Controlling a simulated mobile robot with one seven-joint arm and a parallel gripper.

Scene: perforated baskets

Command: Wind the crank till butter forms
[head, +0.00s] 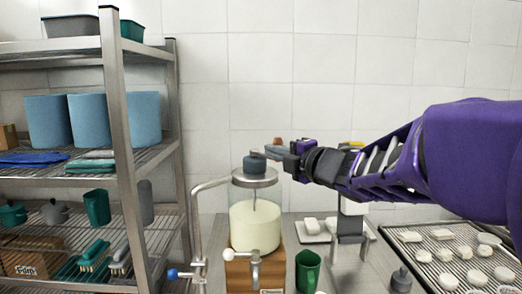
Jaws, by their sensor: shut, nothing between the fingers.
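A glass churn jar (255,226) stands on a wooden base at the centre of the counter, holding smooth pale yellow contents. A thin rod runs down inside it from a dark grey top piece (254,164). A small brown piece, which may be the crank handle (278,142), shows just above and right of that top. My gripper (276,150) reaches in from the right at this height, beside the brown piece. Its fingers are shut with nothing between them. They are small and overlap the crank area, so I cannot tell whether they touch the crank.
A metal tap (254,268) is in front of the jar, and a bent pipe (208,187) stands to its left. A green cup (307,271) is at right. A perforated tray (408,262) holds several white pieces. A loaded metal rack (120,120) fills the left.

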